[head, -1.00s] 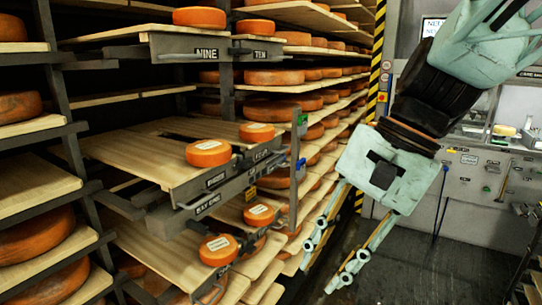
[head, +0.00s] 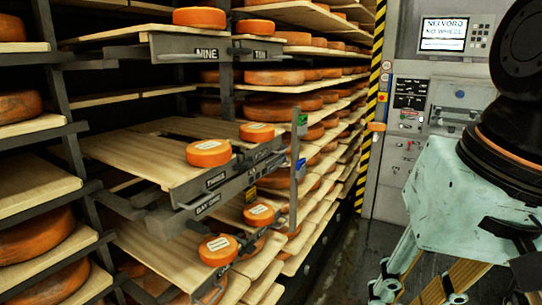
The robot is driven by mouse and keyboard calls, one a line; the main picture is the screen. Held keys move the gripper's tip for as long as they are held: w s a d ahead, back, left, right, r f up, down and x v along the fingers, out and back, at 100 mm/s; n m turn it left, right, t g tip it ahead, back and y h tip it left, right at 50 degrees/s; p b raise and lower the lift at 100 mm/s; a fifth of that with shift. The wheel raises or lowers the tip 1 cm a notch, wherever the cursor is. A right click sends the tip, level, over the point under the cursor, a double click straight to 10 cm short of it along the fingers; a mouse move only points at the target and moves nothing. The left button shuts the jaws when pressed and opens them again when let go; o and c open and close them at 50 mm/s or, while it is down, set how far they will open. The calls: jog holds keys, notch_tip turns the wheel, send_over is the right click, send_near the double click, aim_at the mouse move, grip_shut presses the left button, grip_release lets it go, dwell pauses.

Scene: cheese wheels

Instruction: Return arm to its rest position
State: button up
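My gripper (head: 413,297) is at the lower right of the head view, hanging below its pale teal housing (head: 455,205) and the black wrist. Its fingers point down and to the left, and part of them runs out of the picture at the bottom. The two visible fingers stand apart, with no object seen between them. The gripper is over the aisle floor, to the right of the shelves and clear of the cheese wheels.
Wooden shelves with orange cheese wheels fill the left and middle. Pulled-out boards (head: 140,160) carry labelled wheels (head: 208,153) and jut toward the aisle. A yellow-black striped post (head: 372,100) ends the rack. A grey control panel with a screen (head: 456,35) stands behind.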

jog(key=shift+s+d+r+n+t+h, duration=0.1)
jog(key=shift+s+d+n+t+h, duration=0.25)
jog(key=shift+s+d+n, duration=0.4)
jog(key=shift+s+d+r+n+t+h, duration=0.1)
jog(key=shift+s+d+n+t+h, duration=0.25)
jog(key=shift+s+d, duration=0.65)
